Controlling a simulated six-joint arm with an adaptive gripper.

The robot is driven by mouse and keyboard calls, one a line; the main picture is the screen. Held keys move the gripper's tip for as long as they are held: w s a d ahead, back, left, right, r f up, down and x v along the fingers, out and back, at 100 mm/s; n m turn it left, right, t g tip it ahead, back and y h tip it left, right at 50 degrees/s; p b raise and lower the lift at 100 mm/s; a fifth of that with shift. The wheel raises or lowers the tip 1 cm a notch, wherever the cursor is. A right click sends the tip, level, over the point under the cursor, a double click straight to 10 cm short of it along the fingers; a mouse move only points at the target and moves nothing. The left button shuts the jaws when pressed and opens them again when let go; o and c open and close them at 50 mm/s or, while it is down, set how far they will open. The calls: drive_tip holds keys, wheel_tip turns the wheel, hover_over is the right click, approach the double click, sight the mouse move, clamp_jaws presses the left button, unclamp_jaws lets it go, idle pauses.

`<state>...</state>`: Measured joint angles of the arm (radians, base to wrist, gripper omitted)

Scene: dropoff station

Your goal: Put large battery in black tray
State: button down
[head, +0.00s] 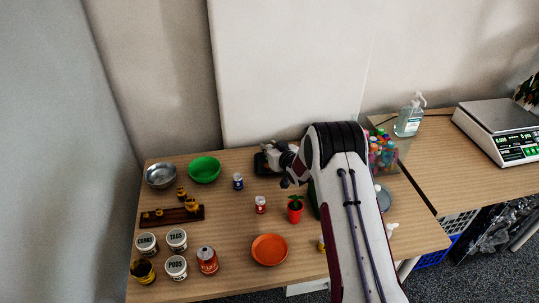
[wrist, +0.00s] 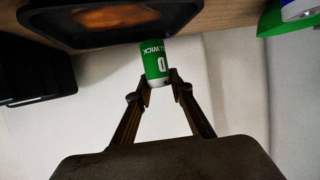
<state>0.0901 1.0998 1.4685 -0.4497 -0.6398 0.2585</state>
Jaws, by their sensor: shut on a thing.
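An orange patch shows inside the tray. In the head view, part of the black tray (head: 261,163) shows at the back of the table, beside my gripper (head: 286,180). The battery is not discernible in the head view, where my arm covers much of that area.
A green bowl (head: 204,170) and metal bowl (head: 160,176) stand left of the tray. An orange plate (head: 269,250) lies in front. A container of coloured pieces (head: 384,152) stands right.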

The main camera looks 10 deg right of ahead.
drive_tip(key=shift+f, duration=1.8)
drive_tip(key=shift+f, duration=0.1)
drive_tip(key=c, duration=1.8)
unclamp_jaws()
drive_tip(key=shift+s, duration=0.1)
drive_tip(key=shift+v, duration=2.1)
drive_tip(key=shift+s+d+r, duration=0.1)
drive_tip(key=shift+r, duration=1.8)
drive_tip(key=shift+s+r, duration=0.15)
drive_tip(key=shift+r, duration=1.7)
drive_tip(key=shift+r, duration=0.1)
